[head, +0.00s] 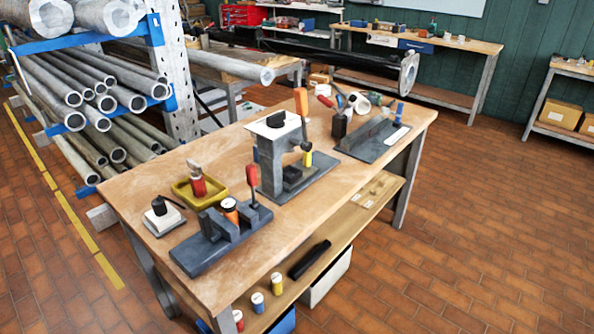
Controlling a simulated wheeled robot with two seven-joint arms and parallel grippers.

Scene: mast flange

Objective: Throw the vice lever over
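A grey vice-like fixture (208,254) sits at the near end of the wooden workbench. A lever with a red handle (252,176) stands nearly upright at its right end. An orange cylinder with a white top (230,211) stands at its jaws; I cannot tell whether it is clamped. Behind it is a taller grey press-like fixture (270,162) with an upright orange-handled lever (301,101). A third grey fixture (381,143) at the far end has a tilted red handle (325,101) beside it. I cannot tell for certain which is the vice. Neither gripper is in view.
The workbench (305,218) also holds a yellow tray (183,193) with a red bottle (197,184) and a white block with a black knob (160,213). Its lower shelf carries several small containers. A pipe rack (157,75) stands at the left. Brick floor (490,225) is clear at the right.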

